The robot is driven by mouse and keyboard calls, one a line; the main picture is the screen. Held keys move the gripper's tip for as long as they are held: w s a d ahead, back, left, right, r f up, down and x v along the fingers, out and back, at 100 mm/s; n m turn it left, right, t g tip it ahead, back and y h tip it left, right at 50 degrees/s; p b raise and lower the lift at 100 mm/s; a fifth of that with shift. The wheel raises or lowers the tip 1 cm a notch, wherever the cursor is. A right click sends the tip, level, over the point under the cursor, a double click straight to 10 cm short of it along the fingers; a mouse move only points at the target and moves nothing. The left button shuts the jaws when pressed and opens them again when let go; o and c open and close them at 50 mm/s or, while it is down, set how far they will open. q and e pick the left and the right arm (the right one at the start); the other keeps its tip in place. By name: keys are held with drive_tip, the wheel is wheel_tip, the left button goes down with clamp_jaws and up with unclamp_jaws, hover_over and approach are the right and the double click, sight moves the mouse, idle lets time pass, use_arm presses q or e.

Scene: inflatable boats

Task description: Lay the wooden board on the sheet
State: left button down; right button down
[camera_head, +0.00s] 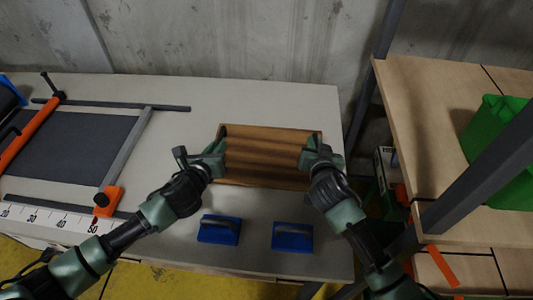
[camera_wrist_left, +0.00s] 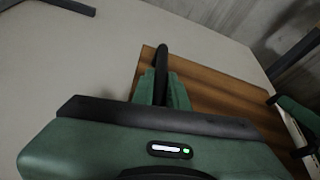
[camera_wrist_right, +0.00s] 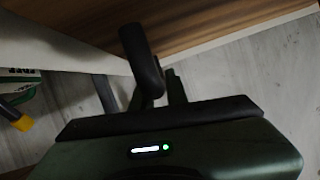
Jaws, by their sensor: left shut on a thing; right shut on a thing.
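The wooden board (camera_head: 265,158), brown with darker grain bands, is at the right part of the white table. My left gripper (camera_head: 217,152) is shut on its left edge and my right gripper (camera_head: 311,152) is shut on its right edge. The board also shows in the left wrist view (camera_wrist_left: 215,90) and in the right wrist view (camera_wrist_right: 200,22). I cannot tell whether it touches the table. The dark grey sheet (camera_head: 70,146) lies flat at the left of the table, apart from the board.
A metal bar frame with orange clamps (camera_head: 108,200) and a white ruler strip (camera_head: 50,220) border the sheet. A concrete wall is behind.

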use_arm(q)
drive_tip(key=shift+r, duration=0.1)
use_arm(e)
drive_tip(key=shift+r, duration=0.15)
idle(0.3)
